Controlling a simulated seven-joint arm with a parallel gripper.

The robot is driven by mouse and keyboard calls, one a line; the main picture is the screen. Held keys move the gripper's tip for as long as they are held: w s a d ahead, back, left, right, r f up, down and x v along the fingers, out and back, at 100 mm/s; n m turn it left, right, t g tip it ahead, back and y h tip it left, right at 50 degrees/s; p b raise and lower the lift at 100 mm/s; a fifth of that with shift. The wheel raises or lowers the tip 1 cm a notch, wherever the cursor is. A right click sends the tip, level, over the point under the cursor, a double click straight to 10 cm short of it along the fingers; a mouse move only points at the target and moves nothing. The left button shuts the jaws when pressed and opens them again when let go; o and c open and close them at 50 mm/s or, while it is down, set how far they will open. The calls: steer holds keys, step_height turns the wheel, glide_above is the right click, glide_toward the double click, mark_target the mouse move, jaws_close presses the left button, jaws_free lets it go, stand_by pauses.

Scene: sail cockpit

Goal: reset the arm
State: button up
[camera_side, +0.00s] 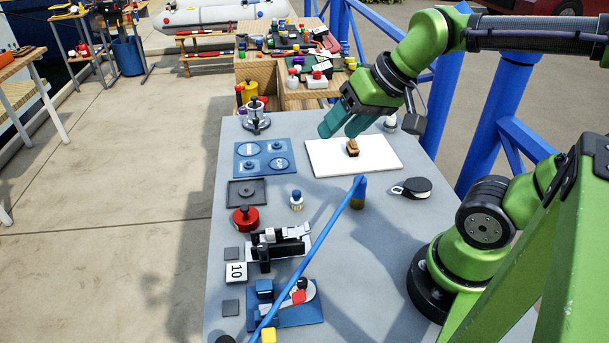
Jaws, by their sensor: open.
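My gripper (341,126) has teal fingers and hangs at the end of my green arm, over the far part of the grey table (330,230). Its fingers are apart and nothing shows between them. Below and a little right of the fingertips, a small brown wooden block (352,147) sits on a white board (382,160). The fingers appear above and left of the block; whether they touch it I cannot tell, but the block looks free.
A blue panel (248,161), red round part (245,218), black clamp (280,247) and blue fixture (290,308) line the table's left side. A black-and-white pulley (412,188) lies right. Blue railings (490,115) stand beyond the table.

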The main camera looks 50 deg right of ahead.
steer(key=shift+s+a+f+n+t, duration=0.15)
steer(key=shift+s+a+f, duration=0.05)
steer(key=shift+s+a, duration=0.3)
steer(key=shift+s+a+f+n+t, duration=0.15)
steer(key=shift+s+a, duration=0.2)
steer(key=shift+s, duration=0.25)
